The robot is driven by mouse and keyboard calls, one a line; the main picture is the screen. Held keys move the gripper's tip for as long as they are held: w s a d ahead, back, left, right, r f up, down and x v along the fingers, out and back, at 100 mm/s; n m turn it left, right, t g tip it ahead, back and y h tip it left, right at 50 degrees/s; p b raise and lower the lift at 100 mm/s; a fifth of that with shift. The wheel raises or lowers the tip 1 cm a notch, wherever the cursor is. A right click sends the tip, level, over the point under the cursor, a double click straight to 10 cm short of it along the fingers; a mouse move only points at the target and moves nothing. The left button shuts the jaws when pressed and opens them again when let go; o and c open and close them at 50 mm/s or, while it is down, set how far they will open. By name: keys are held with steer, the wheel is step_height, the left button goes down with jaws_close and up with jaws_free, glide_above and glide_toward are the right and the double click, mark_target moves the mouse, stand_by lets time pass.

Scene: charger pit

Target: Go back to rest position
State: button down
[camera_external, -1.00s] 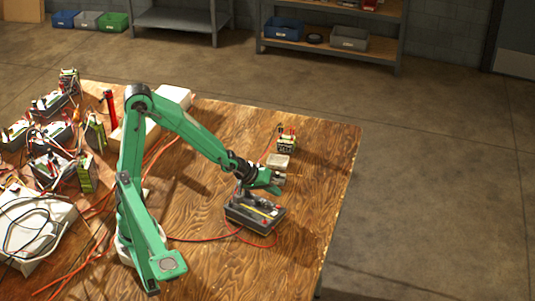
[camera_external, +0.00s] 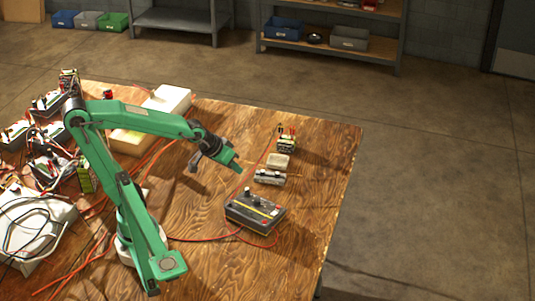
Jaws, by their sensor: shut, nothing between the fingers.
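My green arm stands on the wooden table (camera_external: 310,230), its upper part leaning to the left. My gripper (camera_external: 238,167) is shut and empty. It hangs above the table, up and to the left of the dark charger box (camera_external: 256,212), apart from it. The charger box has knobs and a yellow stripe on top, and red wires run from it across the table. A small silver device (camera_external: 269,177) lies just behind the box, to the right of my gripper.
A small pale dish (camera_external: 278,161) and a battery pack (camera_external: 287,143) with terminals stand farther back. Batteries and tangled wires crowd the left side, with a white device (camera_external: 30,235) at front left. A white block (camera_external: 170,98) lies at the back edge. The right side is clear.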

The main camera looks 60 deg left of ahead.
steer(key=s+a+r+m, duration=0.1)
steer(key=s, duration=0.4)
steer(key=s+a+r+m+g, duration=0.1)
steer(key=s+r+m, duration=0.1)
steer(key=s, duration=0.4)
steer(key=shift+a+r+m+y, duration=0.25)
steer(key=shift+a+m+y, duration=0.05)
steer(key=shift+a, duration=0.05)
